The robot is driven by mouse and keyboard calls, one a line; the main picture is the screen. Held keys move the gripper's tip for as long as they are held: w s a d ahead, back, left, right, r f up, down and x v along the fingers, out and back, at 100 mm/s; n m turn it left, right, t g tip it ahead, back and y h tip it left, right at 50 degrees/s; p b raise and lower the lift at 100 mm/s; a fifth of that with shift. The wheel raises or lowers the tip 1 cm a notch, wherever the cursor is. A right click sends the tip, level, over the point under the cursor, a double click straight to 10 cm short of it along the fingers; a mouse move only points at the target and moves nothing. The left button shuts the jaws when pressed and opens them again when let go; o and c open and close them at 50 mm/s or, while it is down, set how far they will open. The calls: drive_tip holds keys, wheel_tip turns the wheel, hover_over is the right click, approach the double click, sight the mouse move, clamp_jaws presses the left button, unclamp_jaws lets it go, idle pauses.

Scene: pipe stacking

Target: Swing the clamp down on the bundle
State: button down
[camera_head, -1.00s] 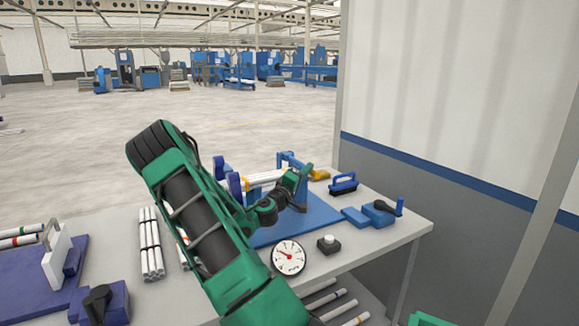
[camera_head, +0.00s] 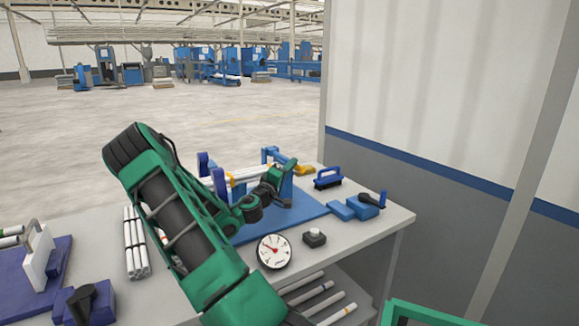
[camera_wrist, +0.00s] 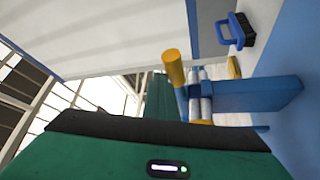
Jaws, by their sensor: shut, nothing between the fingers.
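The bundle of white pipes (camera_head: 243,175) lies in a blue fixture (camera_head: 310,206) on the bench, with a yellow band around it. At the fixture's far end is a blue clamp frame (camera_head: 268,155) with a yellow part (camera_head: 303,170) beside it. In the wrist view a yellow handle (camera_wrist: 174,68) shows at the end of a blue bar (camera_wrist: 245,94), near the pipe ends (camera_wrist: 204,104). I cannot tell how far the clamp is swung.
A blue-handled brush (camera_head: 327,179) and a blue block with a lever (camera_head: 368,207) stand to the right. A dial gauge (camera_head: 274,251) and a button box (camera_head: 314,238) are at the front. More pipes (camera_head: 136,243) lie left. A wall closes the right side.

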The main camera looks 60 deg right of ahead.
drive_tip(key=w+a+f, duration=0.1)
drive_tip(key=w+a, duration=0.4)
drive_tip(key=a, duration=0.3)
drive_tip(key=shift+f, duration=0.15)
drive_tip(key=shift+w, duration=0.1)
idle(0.6)
